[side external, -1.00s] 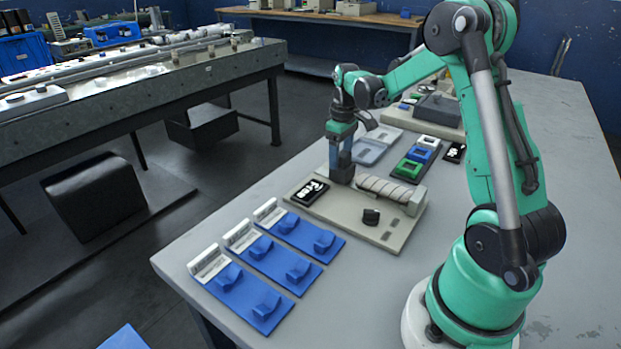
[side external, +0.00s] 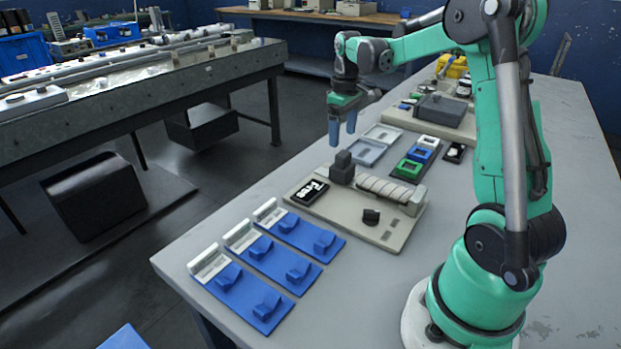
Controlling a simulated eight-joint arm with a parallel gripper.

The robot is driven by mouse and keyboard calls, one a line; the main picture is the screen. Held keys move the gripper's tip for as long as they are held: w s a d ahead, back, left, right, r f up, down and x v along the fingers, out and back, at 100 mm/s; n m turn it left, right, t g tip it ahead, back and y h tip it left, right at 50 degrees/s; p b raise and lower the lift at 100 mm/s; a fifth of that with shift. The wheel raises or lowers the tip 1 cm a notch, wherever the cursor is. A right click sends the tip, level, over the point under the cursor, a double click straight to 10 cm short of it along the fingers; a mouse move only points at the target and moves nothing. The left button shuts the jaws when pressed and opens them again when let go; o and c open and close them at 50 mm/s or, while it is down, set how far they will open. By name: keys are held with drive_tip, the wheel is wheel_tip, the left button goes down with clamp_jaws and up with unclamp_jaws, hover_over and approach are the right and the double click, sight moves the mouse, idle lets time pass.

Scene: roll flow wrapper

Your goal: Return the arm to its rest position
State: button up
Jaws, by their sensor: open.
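My gripper (side external: 342,130) is open and empty. Its two blue-grey fingers point down, apart, in the air above the far left edge of the beige wrapper base. The beige base plate (side external: 335,222) lies on the grey table. On it are a dark grey block (side external: 342,168), a black label piece with white lettering (side external: 310,192), a pale wrapped roll (side external: 390,189) and a small black knob (side external: 371,216). My gripper touches none of them.
Several blue holders with white plates (side external: 265,268) lie at the front left of the table. Shallow grey trays (side external: 368,153), green, blue and white frames (side external: 408,168), and another beige station (side external: 440,112) lie behind. Table room (side external: 330,305) is free at the front.

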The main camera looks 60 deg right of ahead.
drive_tip(key=shift+a, duration=0.1)
drive_tip(key=s+a+r+t, duration=0.1)
drive_tip(key=s+a+t, duration=0.1)
drive_tip(key=a, duration=0.8)
drive_tip(key=s+a+r+t, duration=0.1)
drive_tip(key=s+a+t, duration=0.2)
drive_tip(key=a, duration=0.8)
drive_tip(key=shift+s+a+r+t, duration=0.15)
drive_tip(key=shift+s+r+t, duration=0.15)
drive_tip(key=shift+t, duration=0.8)
